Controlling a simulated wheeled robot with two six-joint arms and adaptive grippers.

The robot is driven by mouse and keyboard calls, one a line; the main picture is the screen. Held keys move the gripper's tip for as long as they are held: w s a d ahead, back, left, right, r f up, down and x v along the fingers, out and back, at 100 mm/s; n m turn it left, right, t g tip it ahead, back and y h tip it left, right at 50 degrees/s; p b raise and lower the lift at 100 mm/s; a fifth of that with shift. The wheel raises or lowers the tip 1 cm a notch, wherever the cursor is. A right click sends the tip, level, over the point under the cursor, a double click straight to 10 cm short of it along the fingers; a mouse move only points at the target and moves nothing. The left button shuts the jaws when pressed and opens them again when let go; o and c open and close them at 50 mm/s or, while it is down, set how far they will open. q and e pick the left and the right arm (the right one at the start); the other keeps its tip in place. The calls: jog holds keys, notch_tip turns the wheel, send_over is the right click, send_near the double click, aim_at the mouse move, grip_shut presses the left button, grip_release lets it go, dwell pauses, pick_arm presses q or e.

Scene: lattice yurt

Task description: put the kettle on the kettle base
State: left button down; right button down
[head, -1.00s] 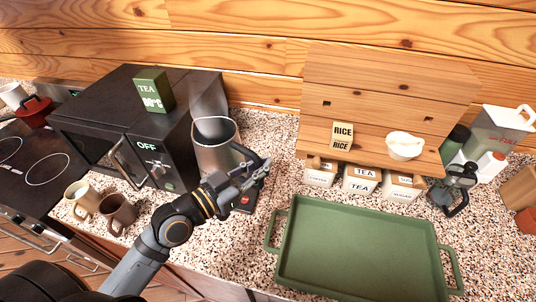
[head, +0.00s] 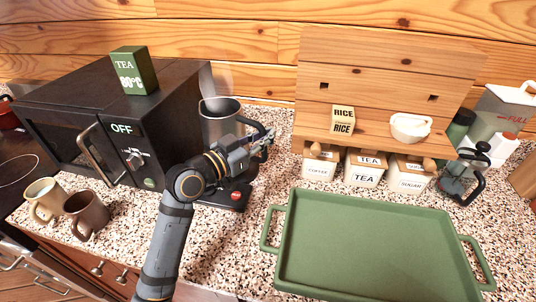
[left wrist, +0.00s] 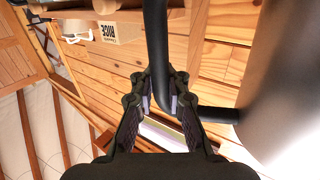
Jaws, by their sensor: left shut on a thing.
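The grey metal kettle (head: 218,122) stands out right of the microwave, with its open round rim facing up. My left gripper (head: 262,143) is shut on its dark handle, at the kettle's right side. In the left wrist view the black handle (left wrist: 155,45) runs between the fingers (left wrist: 160,95), and the kettle body (left wrist: 285,95) fills the right side. The black kettle base (head: 222,200) with a red spot lies on the counter below the gripper. My wrist hides the kettle's lower part, so I cannot tell whether it touches the base. My right gripper is not in view.
A black microwave (head: 75,125) with a green tea box (head: 134,70) on top stands at left. Two mugs (head: 86,212) are at front left. A green tray (head: 375,250) lies at right, below a wooden shelf (head: 375,80) with several canisters under it. Speckled counter is free around the base.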

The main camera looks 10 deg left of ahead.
pick_arm(q)
notch_tip(320, 180, down, 6)
jog(key=w, duration=0.2)
jog(key=shift+w+p, duration=0.3)
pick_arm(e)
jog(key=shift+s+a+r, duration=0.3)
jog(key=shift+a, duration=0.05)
pick_arm(q)
jog(key=shift+f, duration=0.2)
jog(key=c, duration=1.3)
grip_release()
jog(key=shift+c, duration=0.2)
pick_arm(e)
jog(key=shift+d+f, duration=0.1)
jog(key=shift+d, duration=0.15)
pick_arm(q)
jog(key=shift+r, duration=0.1)
